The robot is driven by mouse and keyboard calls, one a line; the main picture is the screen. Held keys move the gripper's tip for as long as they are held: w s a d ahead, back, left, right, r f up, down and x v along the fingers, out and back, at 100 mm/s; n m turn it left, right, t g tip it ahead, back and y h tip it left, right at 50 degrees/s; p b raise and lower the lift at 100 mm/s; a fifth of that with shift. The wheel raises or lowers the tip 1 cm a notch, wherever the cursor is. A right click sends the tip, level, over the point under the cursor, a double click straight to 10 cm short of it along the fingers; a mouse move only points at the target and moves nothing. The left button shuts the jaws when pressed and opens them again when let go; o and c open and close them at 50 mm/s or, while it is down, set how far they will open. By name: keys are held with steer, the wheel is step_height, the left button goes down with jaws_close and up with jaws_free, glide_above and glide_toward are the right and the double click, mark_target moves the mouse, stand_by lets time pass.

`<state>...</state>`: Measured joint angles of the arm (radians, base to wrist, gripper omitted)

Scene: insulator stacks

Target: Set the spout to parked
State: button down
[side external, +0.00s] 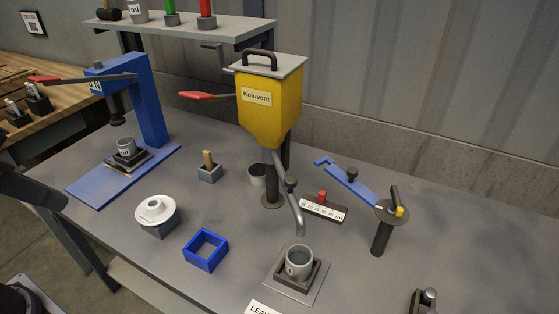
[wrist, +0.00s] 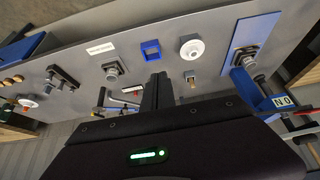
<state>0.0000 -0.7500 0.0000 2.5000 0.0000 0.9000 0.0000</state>
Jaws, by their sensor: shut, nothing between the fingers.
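The yellow hopper (side external: 268,112) labelled Koluvent stands on a dark post in the middle of the table. Its grey bent spout (side external: 296,210), with a dark knob (side external: 291,184), slopes down toward the front. The spout's open end appears just behind and above a grey cup (side external: 298,262) in a square holder; I cannot tell whether it is exactly over the cup. My gripper (wrist: 157,88) is shut and empty in the wrist view, and it hides part of the scene there. My gripper's fingers are not clearly visible in the side view.
A blue press (side external: 150,110) stands at the left. A white insulator (side external: 156,212), a blue square frame (side external: 206,250) and a small block with a wooden peg (side external: 209,168) lie between.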

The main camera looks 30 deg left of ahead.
mark_target(283, 178)
steer(key=c, duration=1.9)
jaws_free()
steer(key=shift+d, duration=0.1)
steer(key=shift+c, duration=0.2)
steer(key=o, duration=0.7)
steer(key=d+g+h, duration=0.1)
steer(key=d+f+g, duration=0.1)
steer(key=d, duration=0.1)
steer(key=d+n+g+h, duration=0.1)
steer(key=d, duration=0.1)
steer(key=shift+w+d+f+h, duration=0.15)
steer(key=shift+w+f+h, duration=0.15)
steer(key=shift+w, duration=0.05)
steer(key=w+d+n+g+h, duration=0.5)
steer(key=w+d+n+h, duration=0.5)
steer(key=w+d, duration=0.35)
steer(key=w+a+f+n+t+h, duration=0.2)
steer(key=w+f+n+t+h, duration=0.2)
steer(key=w+f+n+t, duration=0.9)
steer(key=w+d+r+m+g, duration=0.1)
steer(key=w+d+g, duration=0.2)
steer(key=w+d, duration=0.2)
steer(key=shift+d, duration=0.55)
